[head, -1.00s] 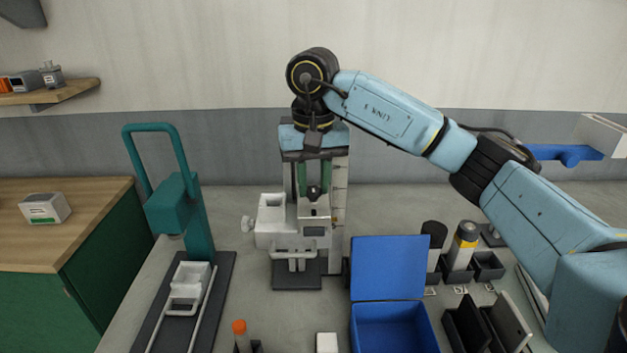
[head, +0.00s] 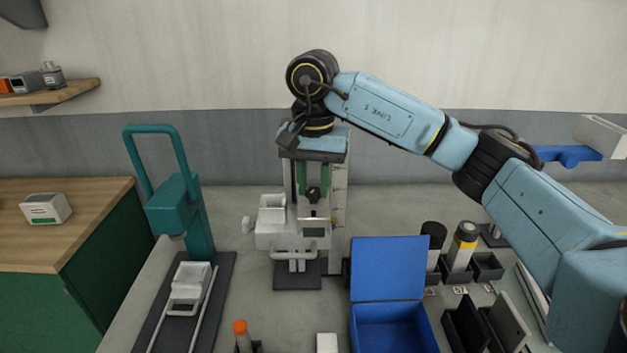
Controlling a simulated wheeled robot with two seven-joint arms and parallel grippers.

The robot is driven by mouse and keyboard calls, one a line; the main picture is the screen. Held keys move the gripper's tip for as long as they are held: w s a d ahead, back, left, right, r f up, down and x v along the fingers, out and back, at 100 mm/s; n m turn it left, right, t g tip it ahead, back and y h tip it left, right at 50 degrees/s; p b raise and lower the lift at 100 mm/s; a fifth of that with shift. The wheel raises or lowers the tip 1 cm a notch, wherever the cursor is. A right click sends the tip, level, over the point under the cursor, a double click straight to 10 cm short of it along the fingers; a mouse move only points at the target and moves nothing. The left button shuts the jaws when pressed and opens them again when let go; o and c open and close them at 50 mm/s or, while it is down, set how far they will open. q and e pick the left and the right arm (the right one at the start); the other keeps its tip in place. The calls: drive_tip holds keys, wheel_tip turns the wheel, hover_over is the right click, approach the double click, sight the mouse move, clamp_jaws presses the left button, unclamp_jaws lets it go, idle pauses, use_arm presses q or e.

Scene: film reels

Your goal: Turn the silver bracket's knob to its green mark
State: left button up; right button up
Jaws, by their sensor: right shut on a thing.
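The silver bracket (head: 291,238) is a pale grey fixture on a dark base in the middle of the bench. My right gripper (head: 312,188) reaches down from above at its back upper part. The jaws are shut on the knob (head: 313,195), of which a small dark part shows. The gripper and the bracket's body hide most of the knob. I cannot make out a green mark; some green shows between the fingers, but I cannot tell what it belongs to. My left gripper is out of view.
A teal press (head: 186,220) stands to the left. An open blue box (head: 388,268) is at the front right of the bracket. Dark holders with cylinders (head: 462,246) stand further right. An orange-capped tube (head: 241,335) is at the front. Bare bench lies between press and bracket.

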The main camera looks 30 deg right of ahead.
drive_tip(key=m, duration=0.5)
drive_tip(key=shift+m, duration=0.3)
drive_tip(key=m+p, duration=0.1)
drive_tip(key=m, duration=0.3)
drive_tip(key=shift+m, duration=0.3)
drive_tip(key=m, duration=0.9)
drive_tip(key=shift+m+p, duration=0.3)
drive_tip(key=shift+p, duration=0.05)
idle(0.6)
drive_tip(key=o, duration=1)
drive_tip(key=shift+r, duration=0.1)
